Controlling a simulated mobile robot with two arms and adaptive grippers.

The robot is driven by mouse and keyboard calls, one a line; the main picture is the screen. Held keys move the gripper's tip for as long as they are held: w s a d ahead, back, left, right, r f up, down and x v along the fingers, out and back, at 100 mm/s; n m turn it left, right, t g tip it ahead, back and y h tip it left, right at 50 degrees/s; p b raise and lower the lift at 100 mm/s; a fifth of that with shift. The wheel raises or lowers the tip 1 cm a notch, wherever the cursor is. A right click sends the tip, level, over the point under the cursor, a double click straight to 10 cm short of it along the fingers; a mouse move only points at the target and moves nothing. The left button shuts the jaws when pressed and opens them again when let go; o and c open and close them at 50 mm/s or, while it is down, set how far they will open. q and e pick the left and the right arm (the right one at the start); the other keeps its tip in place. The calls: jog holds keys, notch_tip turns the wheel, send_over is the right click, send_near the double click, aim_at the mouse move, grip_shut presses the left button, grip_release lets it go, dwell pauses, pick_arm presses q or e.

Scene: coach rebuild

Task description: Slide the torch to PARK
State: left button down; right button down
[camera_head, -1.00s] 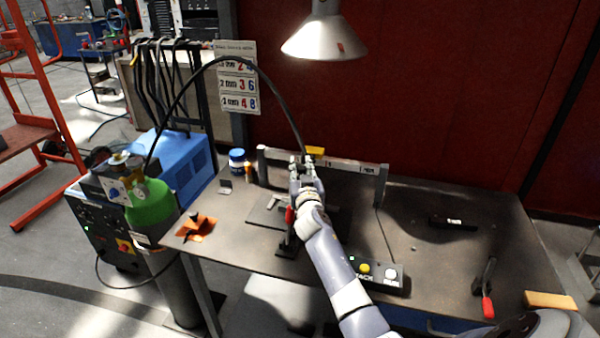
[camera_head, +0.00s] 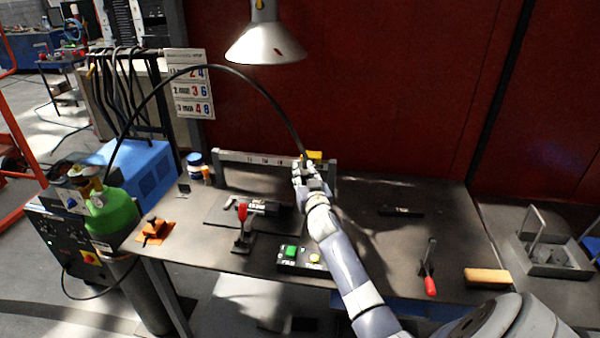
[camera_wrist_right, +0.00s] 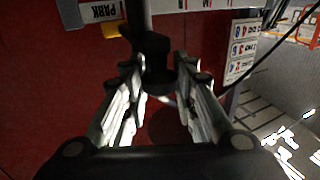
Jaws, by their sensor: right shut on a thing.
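The torch (camera_wrist_right: 153,58) is a dark cylinder between the fingers of my right gripper (camera_wrist_right: 160,92) in the right wrist view. My right gripper (camera_head: 311,176) is shut on it and hides most of it in the head view. A yellow block (camera_head: 314,156) sits beside the gripper, near the right end of the grey rail (camera_head: 250,159). In the wrist view, a PARK label (camera_wrist_right: 102,11) is on the rail just left of the torch, close to the yellow block (camera_wrist_right: 114,30). My left gripper is not in view.
A black hose arches from the left to the torch. A red-handled clamp (camera_head: 243,213) and a button box (camera_head: 300,260) stand on the table (camera_head: 375,245). A lamp (camera_head: 264,44) hangs above. Another red-handled clamp (camera_head: 430,284) and a wooden block (camera_head: 487,277) lie at the right.

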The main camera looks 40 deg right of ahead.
jog(key=shift+d, duration=0.1)
jog(key=c, duration=1.4)
grip_release()
jog(key=shift+s, duration=0.1)
jog(key=shift+c, duration=0.2)
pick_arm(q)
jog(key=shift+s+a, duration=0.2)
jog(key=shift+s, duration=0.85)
pick_arm(e)
jog(key=shift+o, duration=0.7)
jog(key=shift+s+d, duration=0.15)
jog(key=shift+s+a+f, duration=0.1)
jog(key=shift+s+a, duration=0.1)
jog(key=shift+a, duration=0.05)
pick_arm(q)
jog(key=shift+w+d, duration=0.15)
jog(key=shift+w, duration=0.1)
pick_arm(e)
jog(key=v, duration=1.1)
jog(key=shift+s, duration=0.25)
